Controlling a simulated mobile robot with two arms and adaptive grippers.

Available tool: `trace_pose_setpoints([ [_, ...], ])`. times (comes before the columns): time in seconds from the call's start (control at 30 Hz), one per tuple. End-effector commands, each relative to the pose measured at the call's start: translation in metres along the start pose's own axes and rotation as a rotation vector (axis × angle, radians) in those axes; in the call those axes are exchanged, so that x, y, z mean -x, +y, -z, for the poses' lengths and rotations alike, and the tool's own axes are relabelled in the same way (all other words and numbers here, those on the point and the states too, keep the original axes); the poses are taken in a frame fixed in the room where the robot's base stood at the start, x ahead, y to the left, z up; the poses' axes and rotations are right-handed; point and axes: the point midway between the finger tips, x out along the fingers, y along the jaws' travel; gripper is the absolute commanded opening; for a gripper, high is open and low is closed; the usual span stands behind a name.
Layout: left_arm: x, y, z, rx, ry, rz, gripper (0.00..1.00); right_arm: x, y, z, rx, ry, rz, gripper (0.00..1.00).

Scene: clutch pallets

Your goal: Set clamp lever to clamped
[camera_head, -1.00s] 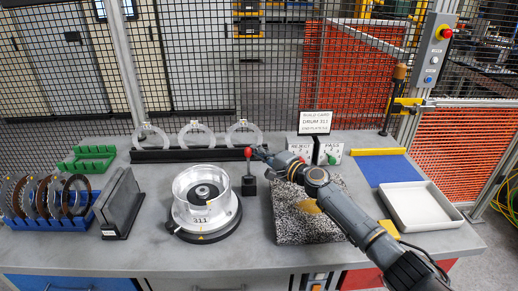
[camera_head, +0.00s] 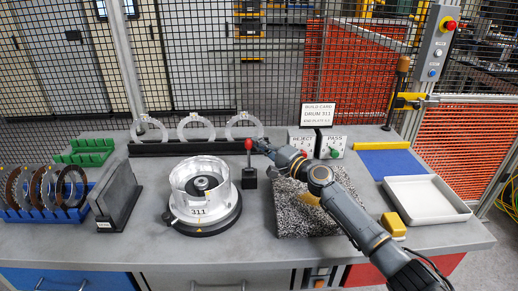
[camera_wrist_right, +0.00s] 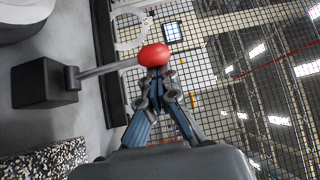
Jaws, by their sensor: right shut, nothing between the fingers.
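The clamp lever (camera_head: 248,157) has a red ball knob on a thin rod that rises from a black block (camera_head: 249,178). It stands upright, right of the clear drum marked 311 (camera_head: 198,187). My right gripper (camera_head: 260,146) is shut and empty, just right of the red knob. In the right wrist view the red knob (camera_wrist_right: 154,55) sits right at the shut fingertips (camera_wrist_right: 156,78); I cannot tell whether they touch. The black block (camera_wrist_right: 43,83) shows at the left there. My left gripper is not in view.
A speckled pad (camera_head: 290,220) lies under my right arm. A dark rack with clear rings (camera_head: 195,147) stands behind the lever. Reject and pass boxes (camera_head: 333,146) stand at the back right. A white tray (camera_head: 432,219) and a yellow block (camera_head: 394,224) are at the right.

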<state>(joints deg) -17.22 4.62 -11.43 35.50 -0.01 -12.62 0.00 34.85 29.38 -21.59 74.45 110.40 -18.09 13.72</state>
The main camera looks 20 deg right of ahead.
Motion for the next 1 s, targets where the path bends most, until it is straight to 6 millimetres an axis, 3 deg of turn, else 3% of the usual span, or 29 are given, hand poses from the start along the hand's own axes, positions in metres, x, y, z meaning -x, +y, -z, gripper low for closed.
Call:
trace_pose_setpoints([
  [0.03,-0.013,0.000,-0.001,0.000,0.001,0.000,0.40,0.002,0.007,-0.003,0.011,-0.002,0.012,0.00],
  [0.33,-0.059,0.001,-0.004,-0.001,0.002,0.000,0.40,0.012,0.009,-0.013,0.103,-0.001,0.116,0.00],
  [1.0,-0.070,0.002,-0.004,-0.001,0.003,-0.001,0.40,0.030,0.007,-0.030,0.108,-0.002,0.114,0.00],
])
